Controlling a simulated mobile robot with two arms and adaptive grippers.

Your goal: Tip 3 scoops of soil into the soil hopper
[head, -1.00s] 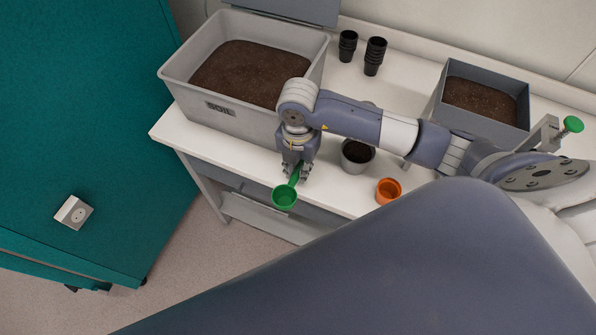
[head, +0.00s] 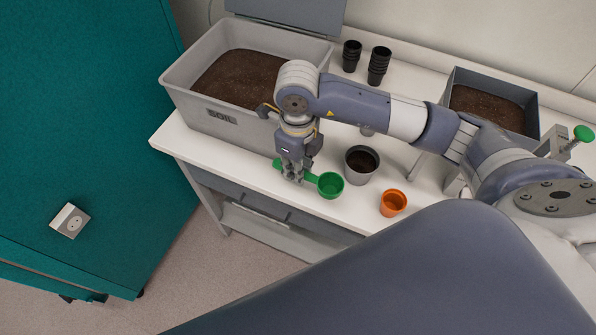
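My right gripper (head: 295,178) comes in from the right and is shut on the handle of a green scoop (head: 331,186). The scoop's cup is to the right of the fingers, above the bench's front, and its inside looks green with no soil visible. A grey bin labelled SOIL (head: 205,113) stands at the back left, holding dark soil (head: 238,78). A dark grey open box (head: 529,133), apparently the soil hopper, stands at the right with soil (head: 487,107) inside. My arm hides part of both. My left gripper is out of view.
A grey pot with soil (head: 361,165) stands just right of the scoop, and an orange pot (head: 393,203) is near the bench edge. Black pot stacks (head: 379,66) stand behind. A green knob (head: 583,133) is beside the hopper. A teal cabinet (head: 90,120) is at left.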

